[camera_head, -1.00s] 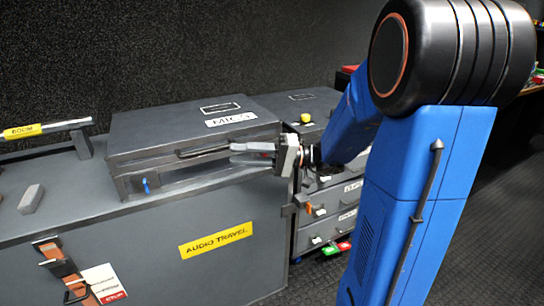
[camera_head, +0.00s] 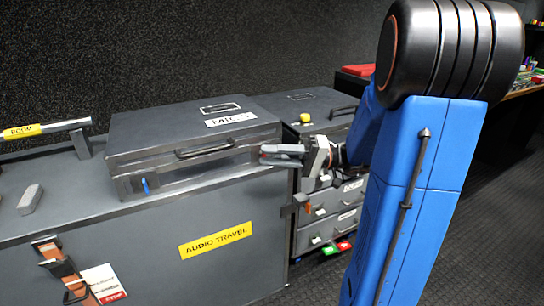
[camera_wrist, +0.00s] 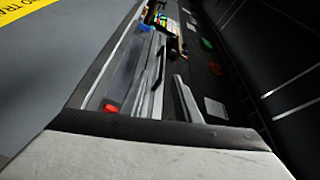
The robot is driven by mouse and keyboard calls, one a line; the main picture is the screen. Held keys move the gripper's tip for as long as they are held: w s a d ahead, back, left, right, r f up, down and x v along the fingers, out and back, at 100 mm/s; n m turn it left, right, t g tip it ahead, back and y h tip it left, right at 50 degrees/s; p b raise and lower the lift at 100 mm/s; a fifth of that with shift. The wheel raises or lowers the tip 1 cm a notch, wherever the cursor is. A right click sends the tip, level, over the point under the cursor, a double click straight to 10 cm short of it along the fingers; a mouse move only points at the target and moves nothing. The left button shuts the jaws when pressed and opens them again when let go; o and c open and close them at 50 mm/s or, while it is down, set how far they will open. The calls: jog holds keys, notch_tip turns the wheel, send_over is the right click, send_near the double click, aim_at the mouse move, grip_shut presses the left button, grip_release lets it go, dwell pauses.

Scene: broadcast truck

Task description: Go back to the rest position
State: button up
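My gripper (camera_head: 282,154) is in the air at the right front corner of the grey case (camera_head: 190,130), with its fingers pointing left. The fingers are seen nearly side-on, and the gap between them cannot be made out. No held object is visible. The case has a white label and a dark front handle (camera_head: 205,150), and its lid looks down. In the wrist view a pale grey block (camera_wrist: 150,158) fills the bottom edge. My blue arm comes in from the right.
The case stands on a large grey chest (camera_head: 150,255) marked "AUDIO TRAVEL". A drawer unit (camera_head: 330,215) with a yellow knob (camera_head: 305,117) on top stands behind my gripper. A yellow-tagged bar (camera_head: 45,129) and a small grey block (camera_head: 30,200) are at left. Dark floor (camera_head: 480,240) is open at right.

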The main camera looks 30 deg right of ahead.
jog(key=shift+a, duration=0.1)
jog(key=s+a+f+n+g+h, duration=0.1)
jog(key=s+a+f+g+h, duration=0.6)
jog(key=s+a, duration=0.5)
jog(key=s+d+f+h, duration=0.3)
jog(key=s+f+h, duration=0.15)
jog(key=s, duration=0.25)
jog(key=s+d+r+t+h, duration=0.1)
jog(key=d+r+t+h, duration=0.1)
jog(key=d+t+h, duration=0.3)
jog(key=shift+d+h, duration=0.75)
